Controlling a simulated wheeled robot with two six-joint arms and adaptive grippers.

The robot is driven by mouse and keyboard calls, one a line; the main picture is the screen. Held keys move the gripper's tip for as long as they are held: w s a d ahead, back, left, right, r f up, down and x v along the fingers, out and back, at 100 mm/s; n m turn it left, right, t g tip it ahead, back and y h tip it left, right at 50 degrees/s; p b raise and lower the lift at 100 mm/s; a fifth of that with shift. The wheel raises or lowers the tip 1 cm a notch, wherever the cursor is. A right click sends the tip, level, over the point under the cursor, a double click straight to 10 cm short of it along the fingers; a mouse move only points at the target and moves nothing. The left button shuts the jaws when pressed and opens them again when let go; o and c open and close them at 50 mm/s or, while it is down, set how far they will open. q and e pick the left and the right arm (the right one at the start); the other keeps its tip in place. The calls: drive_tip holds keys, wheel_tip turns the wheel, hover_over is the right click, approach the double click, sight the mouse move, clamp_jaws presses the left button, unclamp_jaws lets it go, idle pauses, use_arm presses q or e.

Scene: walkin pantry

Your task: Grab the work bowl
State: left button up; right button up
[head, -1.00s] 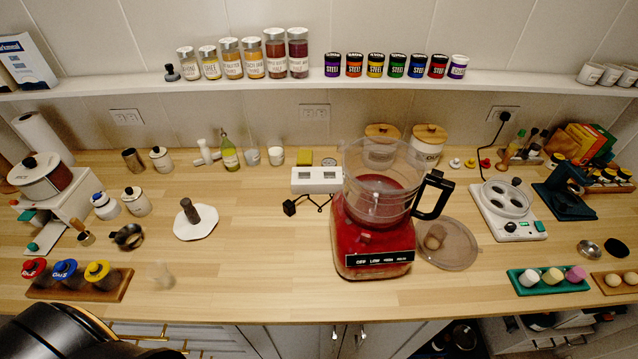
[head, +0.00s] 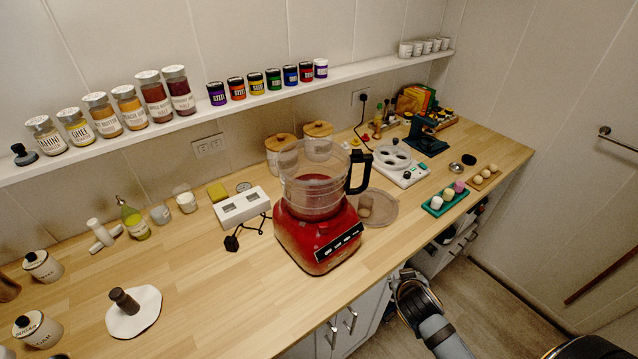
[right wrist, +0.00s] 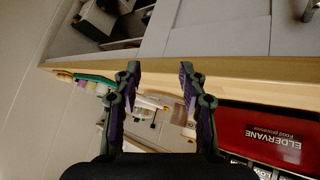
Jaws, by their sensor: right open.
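The clear work bowl (head: 312,196) sits on top of the red food processor base (head: 316,246), with its black handle (head: 358,172) on the right side. The processor stands upright near the counter's front edge. In the right wrist view only the red base (right wrist: 262,137) shows, at the right; the bowl is not clearly seen there. My right gripper (right wrist: 158,74) is open and empty, with the counter edge beyond its fingers. In the head view my right arm is low at the right, in front of the counter and apart from the bowl. My left gripper is out of view.
A round clear lid (head: 376,207) lies right of the processor. A white power box (head: 243,206) with a cable is to its left. Canisters (head: 281,156) stand behind.

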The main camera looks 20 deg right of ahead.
drive_tip(key=w+d+r+t+h, duration=0.15)
drive_tip(key=w+r+t, duration=0.35)
drive_tip(key=r, duration=0.5)
drive_tip(key=n+t+y, duration=0.2)
drive_tip(key=t+y, duration=0.4)
drive_tip(key=y, duration=0.1)
approach(368, 179)
drive_tip(key=shift+h, duration=0.25)
drive_tip(key=w, duration=0.5)
drive_tip(key=shift+w+a+r, duration=0.1)
drive_tip(key=shift+a, duration=0.15)
drive_tip(key=shift+w+a, duration=0.15)
drive_tip(key=shift+w, duration=0.2)
drive_tip(key=shift+w+r+p, duration=0.15)
drive_tip(key=shift+w+p, duration=0.05)
drive_tip(key=shift+p, duration=0.25)
drive_tip(key=w+p, duration=0.3)
drive_tip(key=w, duration=0.1)
drive_tip(key=shift+w, duration=0.35)
drive_tip(key=shift+w+f, duration=0.1)
drive_tip(key=shift+f, duration=0.2)
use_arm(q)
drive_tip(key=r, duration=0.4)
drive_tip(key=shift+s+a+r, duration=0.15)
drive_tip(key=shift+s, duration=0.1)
